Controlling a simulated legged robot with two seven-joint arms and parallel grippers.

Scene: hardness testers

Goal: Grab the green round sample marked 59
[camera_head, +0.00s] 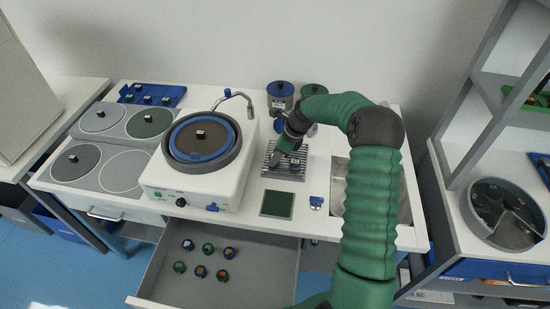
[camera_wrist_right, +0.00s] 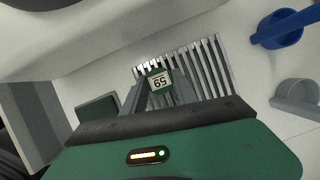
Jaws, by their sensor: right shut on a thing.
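The green round sample marked 59 (camera_wrist_right: 160,80) sits between the fingertips of my right gripper (camera_wrist_right: 160,92) in the right wrist view. Its white label faces the camera and reads upside down. My right gripper is shut on it, above or at the slatted metal grate (camera_wrist_right: 211,70); I cannot tell whether the sample touches the slats. In the head view my right gripper (camera_head: 276,159) is over the grate (camera_head: 283,174), and the sample is too small to make out clearly. My left gripper is not in view.
A white polishing machine (camera_head: 157,174) stands left of the grate. An open drawer (camera_head: 235,285) below holds several round samples (camera_head: 202,271). A green square pad (camera_head: 277,203) lies in front of the grate, and a sink (camera_head: 338,192) is to the right. Blue and green containers stand behind.

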